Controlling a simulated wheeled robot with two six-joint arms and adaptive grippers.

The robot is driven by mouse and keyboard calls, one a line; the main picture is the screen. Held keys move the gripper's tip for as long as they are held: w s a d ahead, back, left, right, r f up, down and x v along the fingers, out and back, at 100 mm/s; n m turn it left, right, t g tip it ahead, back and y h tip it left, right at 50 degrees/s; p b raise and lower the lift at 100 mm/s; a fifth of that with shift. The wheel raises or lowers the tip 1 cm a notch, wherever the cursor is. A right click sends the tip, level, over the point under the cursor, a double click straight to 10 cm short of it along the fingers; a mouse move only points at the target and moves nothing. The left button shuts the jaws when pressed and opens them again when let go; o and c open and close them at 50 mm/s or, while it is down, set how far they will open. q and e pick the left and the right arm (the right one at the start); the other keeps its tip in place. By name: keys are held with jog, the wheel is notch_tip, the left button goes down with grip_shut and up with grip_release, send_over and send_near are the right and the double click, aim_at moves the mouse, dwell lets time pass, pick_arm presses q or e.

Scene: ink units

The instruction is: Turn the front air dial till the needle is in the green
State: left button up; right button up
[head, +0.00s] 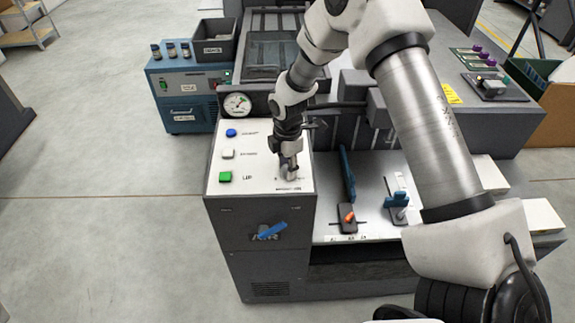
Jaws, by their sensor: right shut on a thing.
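My right gripper (290,172) points down onto the white control panel (255,175) at its right front part. It is shut on a small grey knob, the air dial, which the fingers mostly hide. A round white gauge (237,104) stands at the back left of the panel; its dark needle and a green section are too small to tell whether they line up. My left gripper is not in view.
Blue (231,133), white (228,154) and green (225,177) buttons line the panel's left side. A blue lever (272,230) is on the front face. Blue (397,199) and orange-tipped (348,217) levers stand to the right. The floor at left is clear.

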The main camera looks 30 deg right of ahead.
jog(key=shift+s+f, duration=0.25)
jog(key=o, duration=1.2)
jog(key=shift+c, duration=0.2)
jog(key=shift+w, duration=0.2)
jog(key=shift+r, duration=0.1)
notch_tip(320, 180, up, 12)
dwell(1.1)
